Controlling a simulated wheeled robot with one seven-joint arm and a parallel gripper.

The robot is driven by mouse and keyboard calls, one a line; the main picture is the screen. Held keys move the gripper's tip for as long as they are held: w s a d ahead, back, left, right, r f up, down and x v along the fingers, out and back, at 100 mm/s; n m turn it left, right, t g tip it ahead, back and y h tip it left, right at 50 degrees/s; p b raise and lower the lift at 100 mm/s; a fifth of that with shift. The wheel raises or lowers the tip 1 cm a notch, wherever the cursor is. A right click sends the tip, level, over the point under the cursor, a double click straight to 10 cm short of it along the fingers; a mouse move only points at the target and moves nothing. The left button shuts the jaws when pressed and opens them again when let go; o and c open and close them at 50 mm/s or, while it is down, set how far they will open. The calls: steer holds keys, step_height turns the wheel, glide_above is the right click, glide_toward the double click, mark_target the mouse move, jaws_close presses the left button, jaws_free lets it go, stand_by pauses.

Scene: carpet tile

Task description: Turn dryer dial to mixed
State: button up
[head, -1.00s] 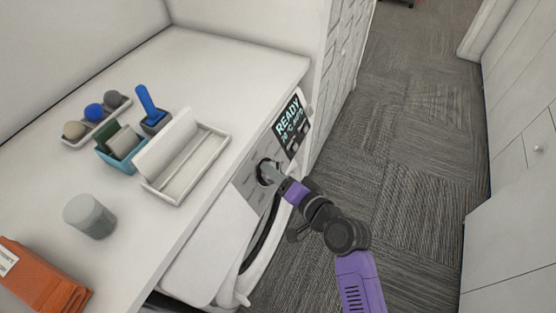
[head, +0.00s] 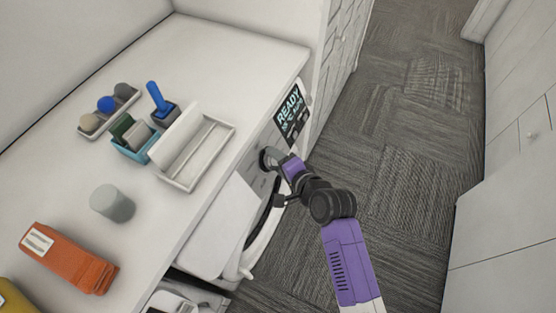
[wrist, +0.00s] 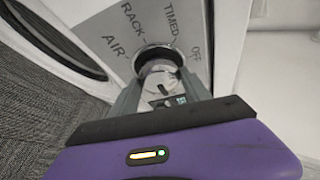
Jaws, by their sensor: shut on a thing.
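The dryer dial (wrist: 157,62) is a round grey knob with a dark rim, set in a grey panel in the wrist view. The labels AIR, RACK, TIMED and OFF show around it; no "mixed" label is visible. My gripper (wrist: 162,82) is shut on the dial, one finger on each side. In the head view my gripper (head: 272,160) reaches the dial's place on the dryer front (head: 220,225) and mostly hides it. I cannot tell which label the dial points at. The dryer display (head: 291,114) reads READY; its second line is blurred.
The counter (head: 235,55) above the dryer holds an open white box (head: 205,160), a blue-handled brush (head: 160,100), a teal holder (head: 130,150), a grey jar (head: 112,203) and an orange packet (head: 70,258). White cabinets (head: 510,190) stand at right, with clear carpet (head: 400,150) between.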

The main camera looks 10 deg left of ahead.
stand_by(0.3)
steer(key=o, duration=1.4)
steer(key=b+v, duration=0.1)
steer(key=v, duration=0.6)
steer(key=shift+s+d+r, duration=0.2)
steer(key=shift+s+d, duration=0.05)
